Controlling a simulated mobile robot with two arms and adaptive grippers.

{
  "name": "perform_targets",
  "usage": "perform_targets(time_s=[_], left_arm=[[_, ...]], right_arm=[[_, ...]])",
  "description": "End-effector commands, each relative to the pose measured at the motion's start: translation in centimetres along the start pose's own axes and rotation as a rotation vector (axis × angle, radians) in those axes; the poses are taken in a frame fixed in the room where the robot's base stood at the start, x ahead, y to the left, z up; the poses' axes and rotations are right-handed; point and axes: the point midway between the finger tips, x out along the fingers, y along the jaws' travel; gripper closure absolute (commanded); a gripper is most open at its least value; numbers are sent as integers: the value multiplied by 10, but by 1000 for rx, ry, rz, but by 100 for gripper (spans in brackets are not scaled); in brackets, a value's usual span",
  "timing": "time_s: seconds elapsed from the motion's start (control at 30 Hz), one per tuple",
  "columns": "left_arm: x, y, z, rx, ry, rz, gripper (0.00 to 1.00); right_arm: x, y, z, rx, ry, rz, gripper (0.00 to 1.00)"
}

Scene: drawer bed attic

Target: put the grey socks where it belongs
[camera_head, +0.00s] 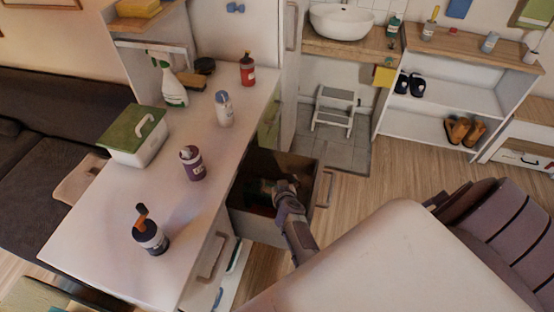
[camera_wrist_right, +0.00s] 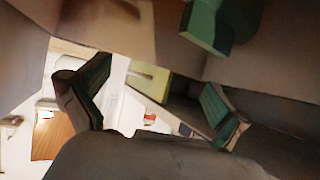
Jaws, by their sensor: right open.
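I cannot make out any grey socks in either view. An open drawer (camera_head: 247,222) juts out from the side of the white counter. My right gripper (camera_head: 283,188) reaches down into the drawer opening, and its fingers are partly hidden in shadow. In the right wrist view its two fingers (camera_wrist_right: 155,85) are wide apart with nothing between them. A dark green item (camera_head: 262,187) lies in the drawer, and a green block-like shape (camera_wrist_right: 205,22) shows near the fingers in the wrist view. My left gripper is not in view.
The white counter (camera_head: 110,215) holds a green-lidded box (camera_head: 135,135), a spray bottle (camera_head: 172,85) and several other bottles. A shelf (camera_head: 440,95) with dark slippers (camera_head: 408,84) and brown shoes (camera_head: 465,131) stands back right. A step stool (camera_head: 335,108) stands below the sink.

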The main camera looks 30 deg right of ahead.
Motion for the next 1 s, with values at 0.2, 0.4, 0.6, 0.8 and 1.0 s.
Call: perform_targets(time_s=[0.2, 0.4, 0.6, 0.8, 1.0], left_arm=[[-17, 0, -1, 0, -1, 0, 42], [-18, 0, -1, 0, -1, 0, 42], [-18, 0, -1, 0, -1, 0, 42], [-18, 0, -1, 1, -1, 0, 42], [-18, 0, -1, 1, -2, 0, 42]], right_arm=[[-29, 0, -1, -1, -1, 0, 0], [-33, 0, 0, 0, 0, 0, 0], [-33, 0, 0, 0, 0, 0, 0], [-33, 0, 0, 0, 0, -1, 0], [-44, -13, -34, -36, 104, -115, 0]])
